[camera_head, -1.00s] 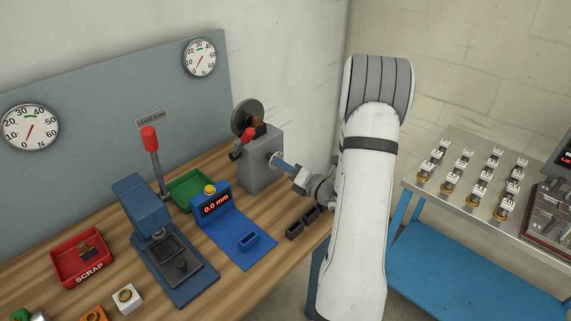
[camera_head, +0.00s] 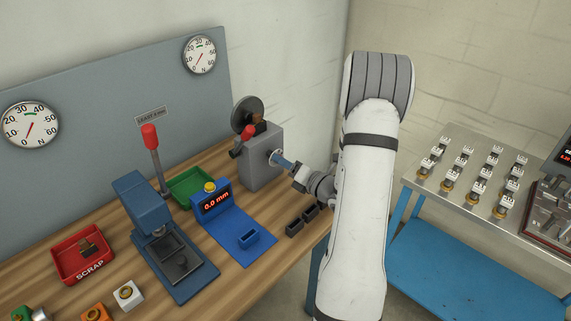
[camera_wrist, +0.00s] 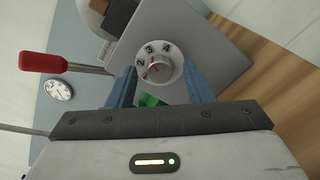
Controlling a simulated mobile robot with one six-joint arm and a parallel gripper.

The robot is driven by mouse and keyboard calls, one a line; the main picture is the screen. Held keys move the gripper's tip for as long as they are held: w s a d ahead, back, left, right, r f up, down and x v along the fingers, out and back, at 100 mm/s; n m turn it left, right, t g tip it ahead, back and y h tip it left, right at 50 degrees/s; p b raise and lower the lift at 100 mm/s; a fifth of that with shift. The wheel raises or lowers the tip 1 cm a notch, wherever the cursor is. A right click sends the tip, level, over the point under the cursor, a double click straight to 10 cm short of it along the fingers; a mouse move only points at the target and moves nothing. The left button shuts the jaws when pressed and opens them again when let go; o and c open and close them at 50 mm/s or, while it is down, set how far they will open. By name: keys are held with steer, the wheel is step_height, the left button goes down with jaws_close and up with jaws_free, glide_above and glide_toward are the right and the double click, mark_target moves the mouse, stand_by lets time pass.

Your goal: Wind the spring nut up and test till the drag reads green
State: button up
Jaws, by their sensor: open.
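The numbered round knob, which looks like the spring nut (camera_wrist: 157,65), shows on the face of the grey machine in the wrist view, with a red mark on it. My gripper (camera_wrist: 158,75) is open, its two blue fingers on either side of the knob; contact cannot be told. In the head view my gripper (camera_head: 283,163) is at the right face of the grey machine (camera_head: 262,160), which has a dark wheel (camera_head: 248,112) and a red-handled lever (camera_head: 248,132).
A blue gauge (camera_head: 240,225) reads 0.0 mm. A blue lever press (camera_head: 165,235), a green tray (camera_head: 190,187), a red scrap tray (camera_head: 82,250) and small dark holders (camera_head: 300,222) stand on the bench. A steel table (camera_head: 470,180) with several small parts is at right.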

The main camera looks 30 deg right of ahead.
steer(key=b+v, duration=0.1)
steer(key=v, duration=0.6)
steer(key=shift+s+d, duration=0.15)
steer(key=shift+s, duration=0.2)
steer(key=s+a+r+n+g+y, duration=0.3)
steer(key=s+a+n+g, duration=0.3)
steer(key=a+n, duration=0.5)
steer(key=s+a+r+n+g+y, duration=0.2)
steer(key=s+a+n+g, duration=0.1)
steer(key=a+n+g, duration=0.65)
steer(key=s+a+n+g+h, duration=0.2)
steer(key=s+n+h, duration=0.4)
steer(key=n, duration=0.5)
steer(key=s+d+r+n+t+h, duration=0.2)
steer(key=d+r+n+t+h, duration=0.1)
steer(key=n, duration=0.7)
steer(key=shift+s+d+r+h, duration=0.3)
steer(key=shift+r+h, duration=0.4)
steer(key=shift+h, duration=0.4)
